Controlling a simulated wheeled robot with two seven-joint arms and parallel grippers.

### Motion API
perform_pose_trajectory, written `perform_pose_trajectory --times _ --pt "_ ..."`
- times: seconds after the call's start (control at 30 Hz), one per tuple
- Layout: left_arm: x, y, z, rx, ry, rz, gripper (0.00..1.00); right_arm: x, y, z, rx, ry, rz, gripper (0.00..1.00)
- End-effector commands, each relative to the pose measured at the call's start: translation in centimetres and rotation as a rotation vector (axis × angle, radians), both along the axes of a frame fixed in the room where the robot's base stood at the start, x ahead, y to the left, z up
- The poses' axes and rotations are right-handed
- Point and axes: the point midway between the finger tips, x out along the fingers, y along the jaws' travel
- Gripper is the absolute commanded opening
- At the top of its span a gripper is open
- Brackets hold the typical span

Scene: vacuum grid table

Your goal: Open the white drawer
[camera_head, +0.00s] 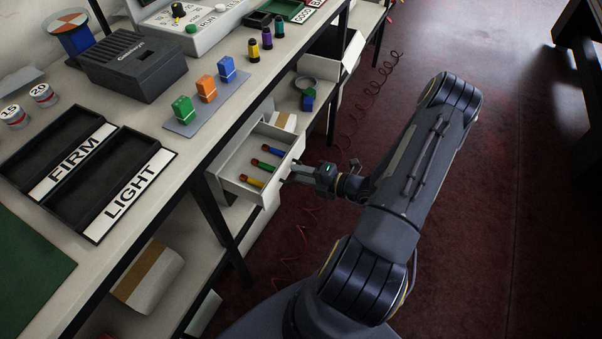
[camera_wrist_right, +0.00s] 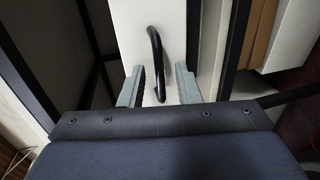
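The white drawer (camera_head: 232,177) is pulled out from under the table in the head view, with several coloured pieces and a light block inside. In the right wrist view its white front (camera_wrist_right: 126,30) carries a black bar handle (camera_wrist_right: 157,62). My right gripper (camera_head: 290,174) is at the drawer front in the head view. In the right wrist view its two fingers (camera_wrist_right: 160,88) are apart, one on each side of the handle's lower part. I see a gap between the handle and each finger. My left gripper is not in view.
The table (camera_head: 240,110) holds FIRM and LIGHT trays (camera_head: 90,230), a dark grey box (camera_head: 131,66) and coloured blocks on a plate. A cardboard-banded box (camera_head: 147,277) sits on the lower shelf. The red floor right of my right arm is clear.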

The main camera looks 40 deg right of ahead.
Motion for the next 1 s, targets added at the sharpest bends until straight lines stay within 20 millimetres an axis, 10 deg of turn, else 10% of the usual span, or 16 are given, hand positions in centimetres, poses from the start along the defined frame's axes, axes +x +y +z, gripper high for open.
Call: perform_pose_trajectory --times 0.43,1.0 --pt "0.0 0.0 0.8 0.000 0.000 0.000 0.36 -6.1 -2.6 1.5 -0.001 0.001 -0.003 0.30" --pt "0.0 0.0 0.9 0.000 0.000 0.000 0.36 -6.8 -2.8 1.6 -0.001 0.001 -0.001 0.30"
